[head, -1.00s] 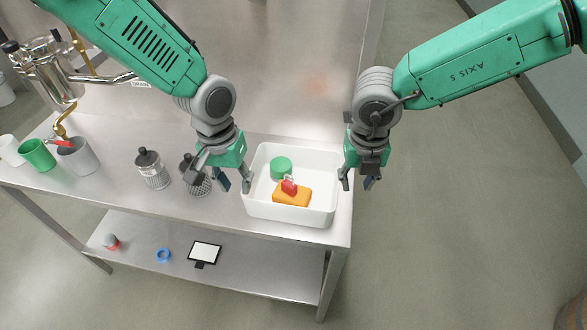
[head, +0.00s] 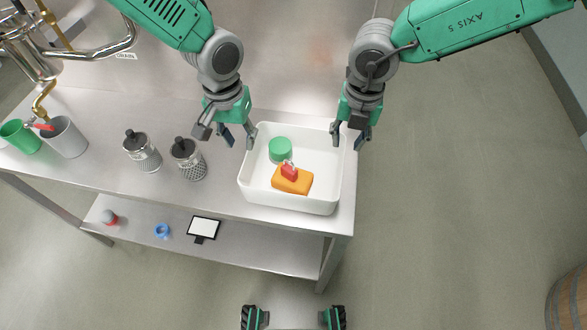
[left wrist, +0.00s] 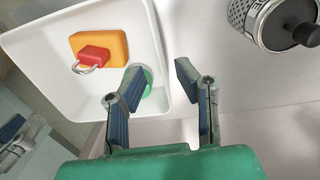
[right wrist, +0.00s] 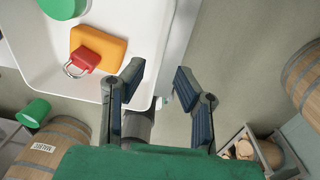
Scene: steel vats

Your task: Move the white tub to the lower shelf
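The white tub (head: 255,198) stands on the steel table's top at its right end, holding a green cylinder (head: 280,150), an orange block (head: 290,181) and a red padlock (head: 289,169). My left gripper (head: 239,138) is open at the tub's back left; in the left wrist view one finger is over the inside and the other outside the wall. My right gripper (head: 348,137) is open at the back right, its fingers likewise on either side of the wall. Contact cannot be told. The lower shelf (head: 262,255) lies under the tabletop.
A tablet-like panel (head: 203,227), a blue ring (head: 161,231) and a red-and-grey item (head: 109,217) sit on the shelf's left and middle; its right part is clear. Two metal canisters (head: 189,160) stand left of the tub. A barrel (head: 568,300) is at lower right.

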